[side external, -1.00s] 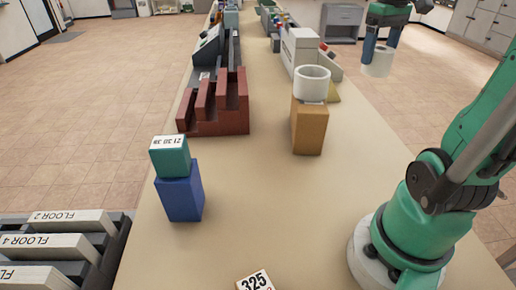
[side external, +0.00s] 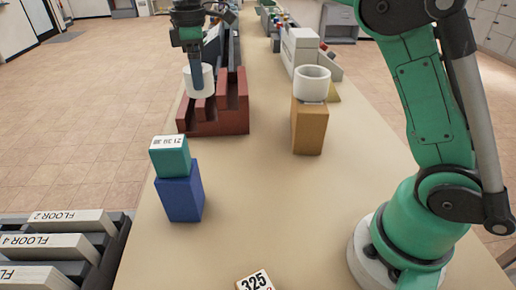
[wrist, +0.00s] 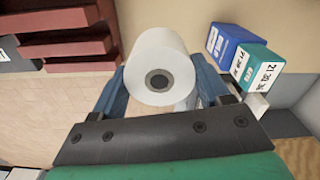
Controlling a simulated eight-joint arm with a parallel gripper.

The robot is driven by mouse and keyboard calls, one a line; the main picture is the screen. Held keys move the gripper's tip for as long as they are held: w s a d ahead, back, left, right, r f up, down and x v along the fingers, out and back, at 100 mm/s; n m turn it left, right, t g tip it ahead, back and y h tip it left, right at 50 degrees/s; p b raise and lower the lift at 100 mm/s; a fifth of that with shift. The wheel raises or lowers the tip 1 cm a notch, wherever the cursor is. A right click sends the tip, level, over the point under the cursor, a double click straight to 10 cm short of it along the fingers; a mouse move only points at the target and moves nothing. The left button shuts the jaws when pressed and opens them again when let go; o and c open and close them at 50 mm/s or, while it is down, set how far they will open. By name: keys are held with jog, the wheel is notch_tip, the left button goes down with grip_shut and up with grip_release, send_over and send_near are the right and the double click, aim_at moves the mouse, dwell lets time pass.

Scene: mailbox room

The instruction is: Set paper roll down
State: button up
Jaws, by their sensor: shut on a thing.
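A white paper roll (side external: 208,83) is held between the fingers of my gripper (side external: 196,74). In the wrist view the roll (wrist: 150,48) sits between the two blue fingers, with its dark round core facing the camera. In the side view it overlaps the upper left of the red stepped rack (side external: 238,112). In the wrist view it is seen against the table edge and the floor, with the rack to its left. I cannot tell its exact height or whether it touches anything. A second white roll (side external: 312,88) stands on an orange-brown block (side external: 309,130).
A teal box (side external: 170,162) sits on a blue box (side external: 180,195) near the table's left edge. A label marked 325 (side external: 255,281) lies at the front. Grey machines (side external: 302,50) stand farther back. The table (side external: 250,200) is clear in the middle.

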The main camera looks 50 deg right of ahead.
aim_at(202, 96)
notch_tip(202, 96, down, 18)
jog(key=shift+d+r, duration=0.1)
jog(key=shift+r, duration=0.1)
jog(key=shift+f, duration=0.15)
jog(key=o, duration=1.3)
notch_tip(202, 96, up, 12)
jog(key=shift+s+r, duration=0.15)
jog(key=shift+r, duration=0.1)
jog(key=s+m+t, duration=0.2)
jog(key=s+m, duration=0.1)
jog(key=s, duration=0.2)
jog(key=s+d+m+t, duration=0.1)
jog(key=s+m+t, duration=0.1)
jog(key=s+m, duration=0.2)
jog(key=s+d+m+t, duration=0.1)
jog(key=s+m+t, duration=0.2)
jog(key=s, duration=0.3)
jog(key=shift+s+f+m, duration=0.3)
jog(key=shift+m, duration=0.1)
